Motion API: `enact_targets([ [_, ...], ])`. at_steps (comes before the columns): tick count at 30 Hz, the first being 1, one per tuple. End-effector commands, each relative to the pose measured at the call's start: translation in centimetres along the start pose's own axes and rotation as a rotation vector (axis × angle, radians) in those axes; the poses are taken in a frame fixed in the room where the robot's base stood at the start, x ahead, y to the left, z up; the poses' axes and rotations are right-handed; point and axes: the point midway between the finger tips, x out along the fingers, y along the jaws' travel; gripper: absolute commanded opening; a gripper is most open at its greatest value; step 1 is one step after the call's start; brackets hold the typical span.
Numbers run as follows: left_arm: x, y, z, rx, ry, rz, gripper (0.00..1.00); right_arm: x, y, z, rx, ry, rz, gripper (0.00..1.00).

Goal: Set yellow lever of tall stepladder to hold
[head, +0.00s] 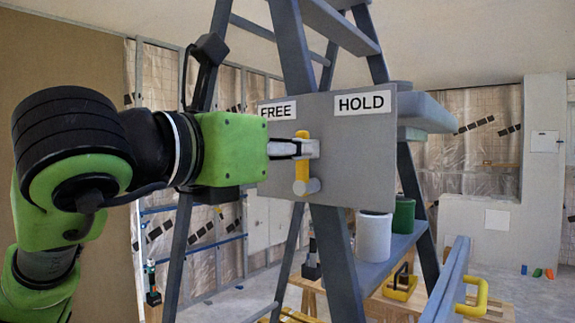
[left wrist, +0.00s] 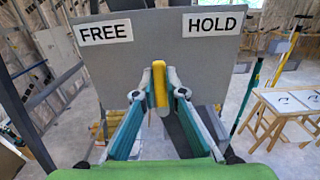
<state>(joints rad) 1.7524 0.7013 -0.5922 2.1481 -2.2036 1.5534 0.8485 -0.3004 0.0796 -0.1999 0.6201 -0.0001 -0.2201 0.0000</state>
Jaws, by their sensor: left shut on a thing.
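The tall grey-blue stepladder (head: 290,45) stands in front of me with a grey plate (head: 355,160) on it. The plate has a FREE label (head: 278,110) at left and a HOLD label (head: 363,103) at right. The yellow lever (head: 301,186) points about straight up from a grey round pivot (head: 308,187), between the two labels. My left gripper (head: 305,148) is shut on the lever. In the left wrist view the lever (left wrist: 160,85) stands upright between the fingertips (left wrist: 160,92), below the gap between the labels. My right gripper is not in view.
A white can (head: 373,237) and a green can (head: 403,215) stand on a lower ladder shelf. A blue-grey bar with a yellow handle (head: 477,297) is at lower right. Low wooden trestles stand behind. In the left wrist view, a small table (left wrist: 290,103) is at right.

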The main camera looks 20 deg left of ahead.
Motion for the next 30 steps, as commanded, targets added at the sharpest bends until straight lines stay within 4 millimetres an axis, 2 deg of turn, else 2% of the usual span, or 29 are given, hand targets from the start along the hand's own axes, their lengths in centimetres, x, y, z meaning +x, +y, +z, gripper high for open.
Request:
enact_targets([
  [3,0.0,-0.7,-0.3,0.111,-0.002,-0.001,0.00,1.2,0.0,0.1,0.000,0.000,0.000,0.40],
  [15,0.0,-2.3,-0.7,0.444,-0.002,-0.001,0.00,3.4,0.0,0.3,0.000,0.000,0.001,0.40],
  [22,0.0,-2.9,-0.9,0.562,-0.001,-0.001,0.00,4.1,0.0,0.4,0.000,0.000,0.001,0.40],
  [30,0.0,-3.1,-1.0,0.622,0.000,-0.001,0.00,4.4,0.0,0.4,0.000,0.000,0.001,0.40],
])
